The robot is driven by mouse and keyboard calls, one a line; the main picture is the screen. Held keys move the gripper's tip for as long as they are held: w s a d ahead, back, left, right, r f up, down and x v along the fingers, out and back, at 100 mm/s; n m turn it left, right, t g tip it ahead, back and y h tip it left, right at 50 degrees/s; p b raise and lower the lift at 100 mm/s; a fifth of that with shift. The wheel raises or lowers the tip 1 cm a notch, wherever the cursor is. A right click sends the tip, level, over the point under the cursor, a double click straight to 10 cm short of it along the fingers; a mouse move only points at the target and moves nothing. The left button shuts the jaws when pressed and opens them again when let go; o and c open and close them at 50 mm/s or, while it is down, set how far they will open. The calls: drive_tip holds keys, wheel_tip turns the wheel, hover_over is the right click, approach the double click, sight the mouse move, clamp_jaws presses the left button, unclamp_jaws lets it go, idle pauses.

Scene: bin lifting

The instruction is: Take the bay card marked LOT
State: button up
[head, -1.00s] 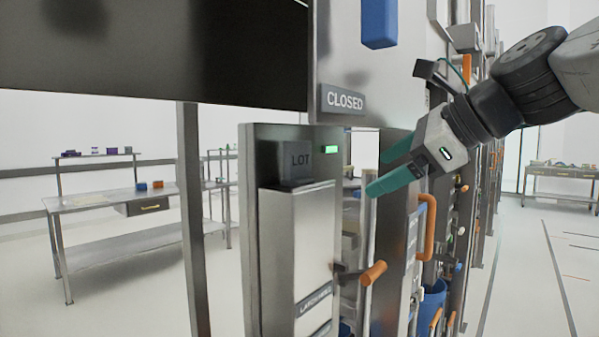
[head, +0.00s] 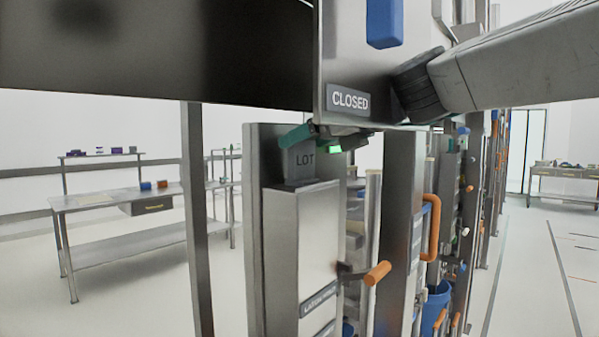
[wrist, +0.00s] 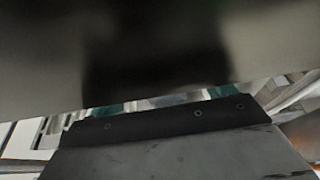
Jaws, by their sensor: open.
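The grey card marked LOT (head: 303,162) stands upright in the top of a metal holder (head: 300,235) on the bay's panel. My gripper (head: 303,140) is at the card's upper edge in the head view, its green fingers reaching in from the right under the CLOSED panel. One green finger overlaps the top left of the card; the other is mostly hidden. I cannot tell whether the fingers touch the card. The jaws are open. In the wrist view, parts of the green fingers (wrist: 165,103) show behind a dark edge, and the card cannot be made out.
A panel with a CLOSED sign (head: 348,100) and a blue block (head: 384,22) hangs just above my gripper. An orange handle (head: 377,273) sticks out right of the holder, with another orange handle (head: 432,228) beyond. A workbench (head: 140,203) stands far left.

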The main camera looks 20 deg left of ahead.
drive_tip(key=c, duration=1.4)
drive_tip(key=shift+o, duration=0.2)
